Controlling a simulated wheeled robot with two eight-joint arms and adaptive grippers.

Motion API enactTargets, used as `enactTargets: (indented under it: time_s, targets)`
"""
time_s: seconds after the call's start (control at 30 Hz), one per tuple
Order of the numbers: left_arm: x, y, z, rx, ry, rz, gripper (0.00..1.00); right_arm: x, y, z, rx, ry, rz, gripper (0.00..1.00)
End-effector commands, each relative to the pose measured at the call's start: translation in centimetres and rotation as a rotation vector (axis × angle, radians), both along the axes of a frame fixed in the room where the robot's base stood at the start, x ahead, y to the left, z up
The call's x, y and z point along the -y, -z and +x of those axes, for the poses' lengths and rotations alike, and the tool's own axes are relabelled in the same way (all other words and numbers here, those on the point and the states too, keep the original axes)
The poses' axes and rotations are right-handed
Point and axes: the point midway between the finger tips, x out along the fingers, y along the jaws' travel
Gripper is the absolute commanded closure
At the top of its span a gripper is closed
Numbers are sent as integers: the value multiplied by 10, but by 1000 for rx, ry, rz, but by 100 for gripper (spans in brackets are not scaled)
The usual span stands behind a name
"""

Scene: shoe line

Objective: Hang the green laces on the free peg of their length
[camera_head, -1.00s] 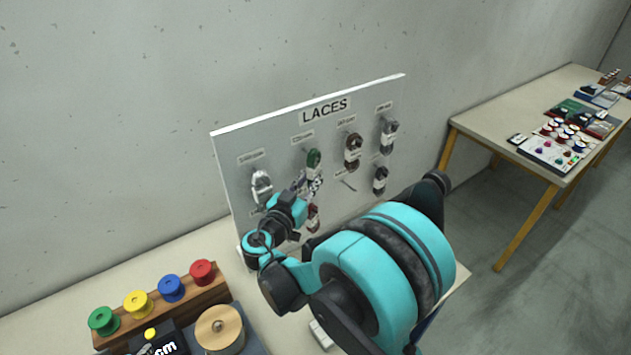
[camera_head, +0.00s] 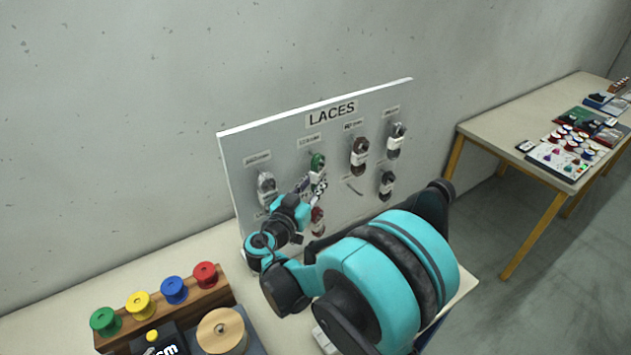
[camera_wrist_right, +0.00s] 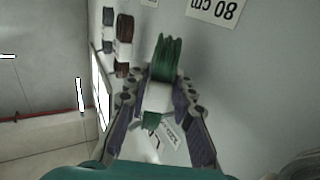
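The green laces (camera_head: 318,162), a bundle with a white paper band, are at the upper part of the LACES board (camera_head: 232,165), in the second column from the left. In the right wrist view the green laces (camera_wrist_right: 168,60) stand between the fingers of my right gripper (camera_wrist_right: 163,88), which close on the white band. The right gripper (camera_head: 319,187) shows small in the head view, just below the green loop. Whether the loop sits on a peg is hidden. A bare peg (camera_head: 354,187) shows below the brown laces (camera_head: 360,155). My left gripper is out of view.
White laces (camera_head: 266,188), grey laces (camera_head: 396,140), black laces (camera_head: 387,185) and red-brown laces (camera_head: 317,221) hang nearby. My right arm covers the board's lower left. An upside-down label reading 80 cm (camera_wrist_right: 213,8) shows in the wrist view. Coloured spools stand at the front left.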

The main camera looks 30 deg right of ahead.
Motion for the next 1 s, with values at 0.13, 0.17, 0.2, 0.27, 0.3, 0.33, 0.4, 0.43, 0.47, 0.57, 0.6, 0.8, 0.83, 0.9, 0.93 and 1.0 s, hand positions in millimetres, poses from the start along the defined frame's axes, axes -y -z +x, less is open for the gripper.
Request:
enactTargets:
  time_s: [0.13, 0.17, 0.2, 0.27, 0.3, 0.33, 0.4, 0.43, 0.47, 0.57, 0.6, 0.8, 0.83, 0.9, 0.93, 1.0]
  targets:
    - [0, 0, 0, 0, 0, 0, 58, 0, 0, 0, 0, 0, 0, 57]
    - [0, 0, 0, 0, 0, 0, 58, 0, 0, 0, 0, 0, 0, 57]
    - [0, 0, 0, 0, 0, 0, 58, 0, 0, 0, 0, 0, 0, 57]
    - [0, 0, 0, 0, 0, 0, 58, 0, 0, 0, 0, 0, 0, 57]
    - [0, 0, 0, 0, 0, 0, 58, 0, 0, 0, 0, 0, 0, 57]
    - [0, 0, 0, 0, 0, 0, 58, -1, 0, 0, 0, -1, 0, 57]
    - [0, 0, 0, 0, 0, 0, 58, -4, 0, -2, 0, -2, 0, 57]
    - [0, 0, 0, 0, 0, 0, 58, -7, 0, -4, 0, -3, 0, 57]
    - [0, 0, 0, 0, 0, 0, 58, -10, 0, -6, 0, -4, 0, 57]
    - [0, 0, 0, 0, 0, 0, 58, -25, 0, -16, 0, -5, 0, 57]
    - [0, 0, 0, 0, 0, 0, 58, -33, 0, -20, 0, -7, 0, 57]
    - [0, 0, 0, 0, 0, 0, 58, -69, 0, -46, 0, -6, 0, 57]
    - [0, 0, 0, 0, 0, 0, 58, -74, 0, -49, 0, -6, 0, 57]
    - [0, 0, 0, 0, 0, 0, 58, -83, 0, -56, 0, -5, 0, 57]
    - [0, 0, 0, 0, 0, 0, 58, -86, 0, -59, 0, -4, 0, 57]
    - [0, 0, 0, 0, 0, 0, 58, -93, 0, -63, 0, -3, 0, 57]
